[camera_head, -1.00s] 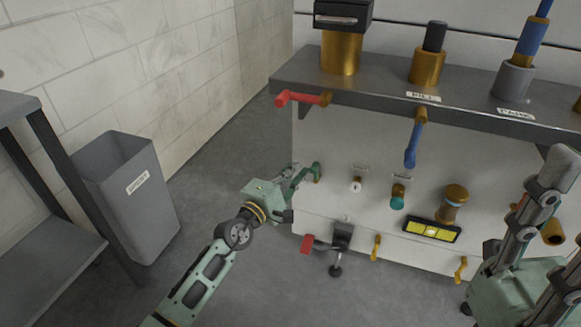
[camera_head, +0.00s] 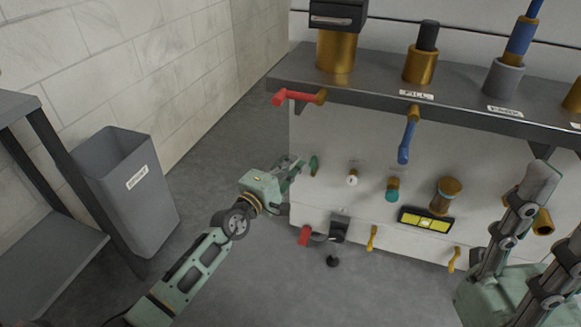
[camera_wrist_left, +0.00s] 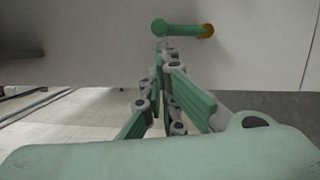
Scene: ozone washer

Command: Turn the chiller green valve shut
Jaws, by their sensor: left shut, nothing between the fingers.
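The green valve handle (camera_head: 314,165) is on the white front panel of the machine, low at its left end. In the left wrist view the green handle (camera_wrist_left: 182,29) lies across the picture, with its brass stem at the right end. My left gripper (camera_head: 299,164) is shut and empty, just left of the handle in the head view. In the left wrist view its fingertips (camera_wrist_left: 166,45) are just below the handle's left part; I cannot tell whether they touch it. My right gripper (camera_head: 555,205) is at the lower right, fingers apart, partly cut off by the picture edge.
A red handle (camera_head: 296,97) and a blue handle (camera_head: 408,140) stick out under the grey shelf (camera_head: 375,88). A teal knob (camera_head: 392,192) and a red pedal (camera_head: 304,236) are near the green handle. A grey bin (camera_head: 130,200) stands left on open floor.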

